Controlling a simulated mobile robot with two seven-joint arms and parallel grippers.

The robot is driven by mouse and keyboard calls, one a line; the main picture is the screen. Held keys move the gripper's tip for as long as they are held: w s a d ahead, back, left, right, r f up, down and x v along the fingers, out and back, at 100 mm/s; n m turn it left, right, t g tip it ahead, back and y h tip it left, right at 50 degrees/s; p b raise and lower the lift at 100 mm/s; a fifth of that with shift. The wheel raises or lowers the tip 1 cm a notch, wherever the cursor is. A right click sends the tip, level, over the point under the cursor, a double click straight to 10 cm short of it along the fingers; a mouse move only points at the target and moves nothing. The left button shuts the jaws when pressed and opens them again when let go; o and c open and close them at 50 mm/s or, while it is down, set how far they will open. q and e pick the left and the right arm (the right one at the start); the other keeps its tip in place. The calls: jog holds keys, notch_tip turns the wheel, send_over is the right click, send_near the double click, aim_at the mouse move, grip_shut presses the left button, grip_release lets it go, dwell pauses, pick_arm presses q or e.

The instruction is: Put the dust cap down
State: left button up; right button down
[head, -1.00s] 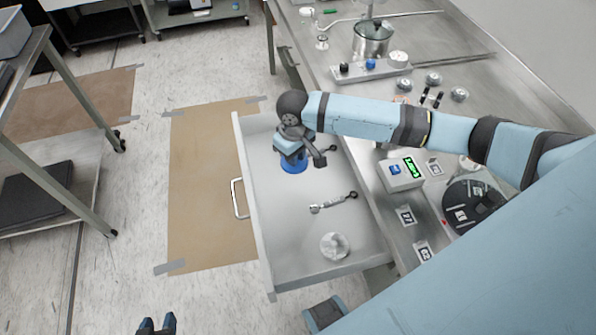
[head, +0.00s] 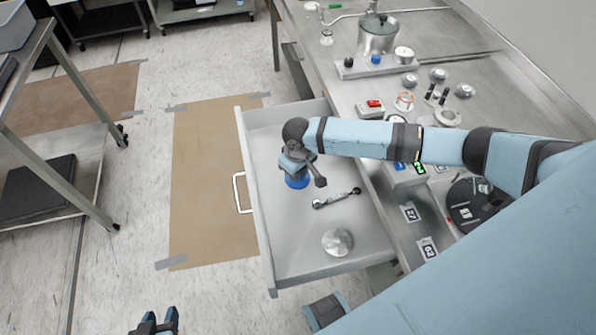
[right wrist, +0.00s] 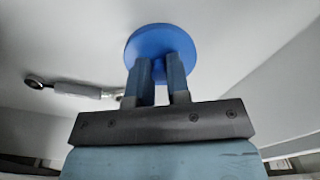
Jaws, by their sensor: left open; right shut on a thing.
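The dust cap is a blue round disc (head: 297,181) inside the open drawer (head: 262,225). My right gripper (head: 296,172) is above it, pointing down, and is shut on it. In the right wrist view the blue cap (right wrist: 160,48) sits at the tips of the two fingers (right wrist: 158,75). I cannot tell whether the cap touches the drawer floor. My left gripper (head: 158,322) is open and empty at the bottom edge of the head view, left of the drawer.
In the drawer a wrench-like tool (head: 337,199) lies just right of the cap, and a round metal disc (head: 337,242) lies nearer the front. The bench (head: 440,55) at right holds a pot (head: 377,38) and several small parts. A cart (head: 60,150) stands at left.

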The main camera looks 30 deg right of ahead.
jog(key=shift+f, duration=0.15)
jog(key=c, duration=1.1)
grip_release()
notch_tip(320, 180, up, 12)
jog(key=p, duration=0.1)
jog(key=shift+r, duration=0.2)
